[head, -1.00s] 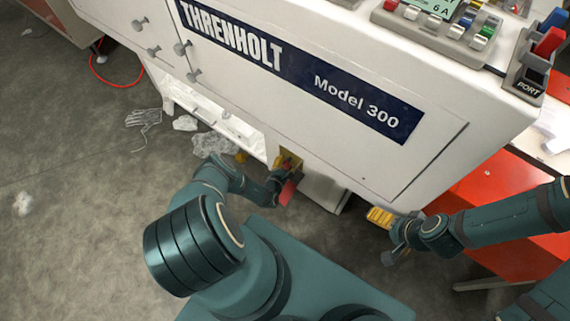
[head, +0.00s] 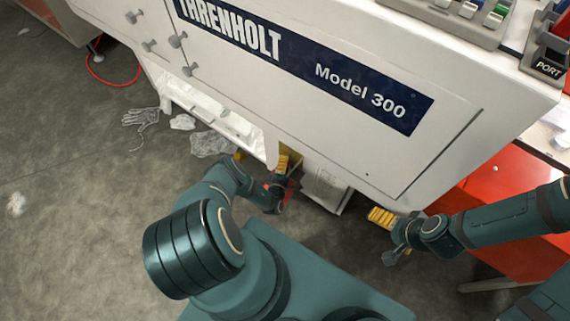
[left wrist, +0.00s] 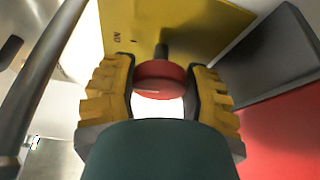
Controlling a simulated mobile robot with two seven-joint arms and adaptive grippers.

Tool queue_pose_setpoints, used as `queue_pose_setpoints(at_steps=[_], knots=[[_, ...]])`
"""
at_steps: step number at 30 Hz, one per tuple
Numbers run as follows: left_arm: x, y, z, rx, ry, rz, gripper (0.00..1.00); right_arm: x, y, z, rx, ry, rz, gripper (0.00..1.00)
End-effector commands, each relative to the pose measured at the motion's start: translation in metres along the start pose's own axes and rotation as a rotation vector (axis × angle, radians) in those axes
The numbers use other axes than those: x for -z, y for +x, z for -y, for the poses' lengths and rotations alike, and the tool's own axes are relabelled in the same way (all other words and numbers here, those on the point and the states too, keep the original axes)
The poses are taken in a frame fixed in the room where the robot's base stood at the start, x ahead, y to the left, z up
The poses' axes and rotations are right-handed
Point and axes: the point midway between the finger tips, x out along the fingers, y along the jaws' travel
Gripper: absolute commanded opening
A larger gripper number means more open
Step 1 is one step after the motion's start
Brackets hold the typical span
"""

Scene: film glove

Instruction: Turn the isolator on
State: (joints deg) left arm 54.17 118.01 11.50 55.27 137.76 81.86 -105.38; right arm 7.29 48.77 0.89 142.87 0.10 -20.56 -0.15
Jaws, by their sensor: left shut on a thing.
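The isolator is a red round knob (left wrist: 160,80) on a dark shaft. It stands out from a yellow plate (left wrist: 200,30) that bears small dark lettering, upside down in the left wrist view. My left gripper (left wrist: 160,85) is shut on the knob, with one yellow finger pad on each side. In the head view my left gripper (head: 285,176) is under the lower edge of the white machine (head: 400,165), and the knob is mostly hidden there. My right gripper (head: 393,236) is at the machine's lower right, its yellow fingers apart and empty.
A dark grey panel (left wrist: 265,55) and a red surface (left wrist: 280,140) lie close right of the knob. Clear film scraps (head: 209,143) and a glove-like piece (head: 140,116) lie on the floor at left. A red cabinet (head: 500,185) stands at right.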

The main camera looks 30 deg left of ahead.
Motion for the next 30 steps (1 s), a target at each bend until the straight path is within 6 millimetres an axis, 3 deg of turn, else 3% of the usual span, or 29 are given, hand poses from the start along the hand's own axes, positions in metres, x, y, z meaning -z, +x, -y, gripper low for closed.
queue_pose_setpoints(at_steps=[15, 16, 18, 30], knots=[[0.0000, 0.0010, -0.0009, -0.009, 0.016, 0.001, 0.14, 0.0002, 0.0007, -0.0003, 0.000, 0.000, -0.001, 1.00], [0.0000, 0.0010, -0.0009, -0.009, 0.016, 0.001, 0.62, 0.0002, 0.0007, -0.0003, 0.000, 0.000, -0.001, 1.00], [0.0000, 0.0009, -0.0008, -0.009, 0.016, 0.001, 0.83, 0.0002, 0.0007, -0.0003, 0.000, 0.000, -0.001, 1.00], [0.0008, -0.0001, -0.0011, 0.004, -0.010, -0.002, 0.83, 0.0003, -0.0015, 0.0006, 0.000, 0.000, -0.001, 1.00]])
